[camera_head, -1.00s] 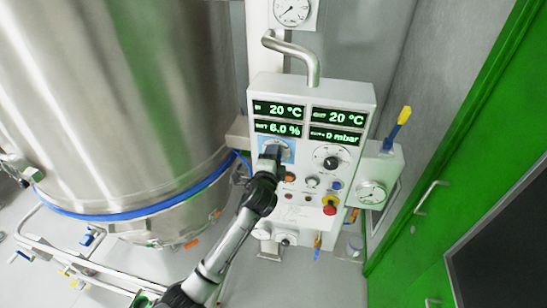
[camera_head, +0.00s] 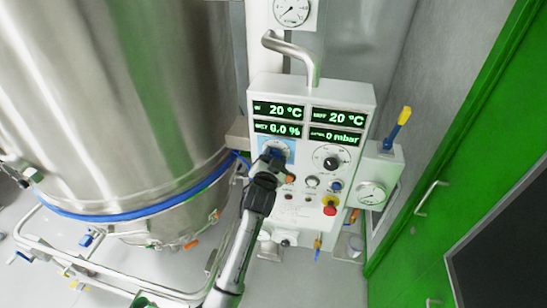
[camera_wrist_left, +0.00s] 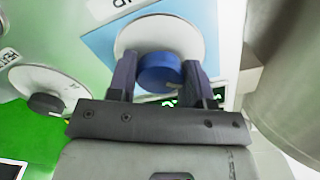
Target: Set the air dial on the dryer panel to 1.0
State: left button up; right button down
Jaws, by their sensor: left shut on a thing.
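The air dial (camera_wrist_left: 160,72) is a blue knob on a white round plate with a light blue backing. In the head view its plate (camera_head: 278,147) is mostly covered by my left gripper (camera_head: 273,158). In the left wrist view my left gripper (camera_wrist_left: 160,85) has its two dark fingers on either side of the blue knob, shut on it. The dial's setting cannot be read. My right gripper is not in view.
A black knob (camera_head: 331,158) sits right of the air dial, with smaller buttons and a red button (camera_head: 330,210) below. A big steel vessel (camera_head: 110,100) stands at the left. A gauge box (camera_head: 372,190) and a green door (camera_head: 450,150) are at the right.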

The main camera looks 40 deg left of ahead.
pick_arm(q)
jog(key=shift+n, duration=1.2)
jog(key=o, duration=0.9)
jog(key=b+v, duration=0.2)
jog(key=v, duration=1.2)
jog(key=shift+a, duration=0.1)
jog(key=shift+w, duration=0.1)
